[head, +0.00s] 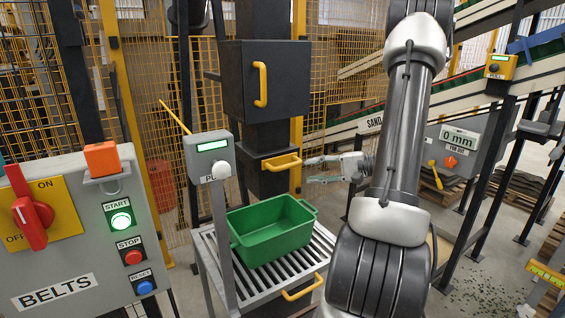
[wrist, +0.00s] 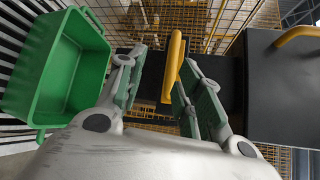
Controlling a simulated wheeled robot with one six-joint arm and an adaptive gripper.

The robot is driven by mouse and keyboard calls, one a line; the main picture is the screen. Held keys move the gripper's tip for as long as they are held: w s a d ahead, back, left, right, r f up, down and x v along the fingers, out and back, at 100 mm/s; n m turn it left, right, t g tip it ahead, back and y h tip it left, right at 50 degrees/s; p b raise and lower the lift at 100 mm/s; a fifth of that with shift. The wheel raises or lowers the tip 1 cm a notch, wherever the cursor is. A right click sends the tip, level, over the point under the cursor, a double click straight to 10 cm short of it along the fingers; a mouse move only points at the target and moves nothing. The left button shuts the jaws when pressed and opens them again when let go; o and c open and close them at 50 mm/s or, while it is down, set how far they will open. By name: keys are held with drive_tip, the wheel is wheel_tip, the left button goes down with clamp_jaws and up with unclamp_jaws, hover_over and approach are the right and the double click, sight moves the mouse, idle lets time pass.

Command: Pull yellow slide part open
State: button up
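The yellow slide handle (head: 282,162) sits on the front of a small dark slide block (head: 262,178) in the dark column, below a large dark box. It looks pushed in. My gripper (head: 308,171) is open and empty, just right of the handle in the head view. In the wrist view the same handle (wrist: 174,65) shows in the gap between the two fingers of my gripper (wrist: 163,65), closer to the right finger. I cannot tell whether a finger touches it.
The large dark box (head: 285,105) above has its own yellow handle (head: 260,85). A green bin (head: 272,243) stands on a slatted table (head: 225,285) below, with another yellow handle (head: 302,288) at its front. A grey post box (head: 209,155) and the BELTS panel (head: 75,240) stand left.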

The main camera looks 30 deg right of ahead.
sight(292, 166)
drive_tip(key=shift+n, duration=0.8)
drive_tip(key=x, duration=0.2)
drive_tip(key=r+x, duration=0.1)
drive_tip(key=x, duration=0.2)
drive_tip(key=r+x, duration=0.1)
drive_tip(key=x, duration=0.2)
drive_tip(key=shift+w, duration=0.25)
clamp_jaws()
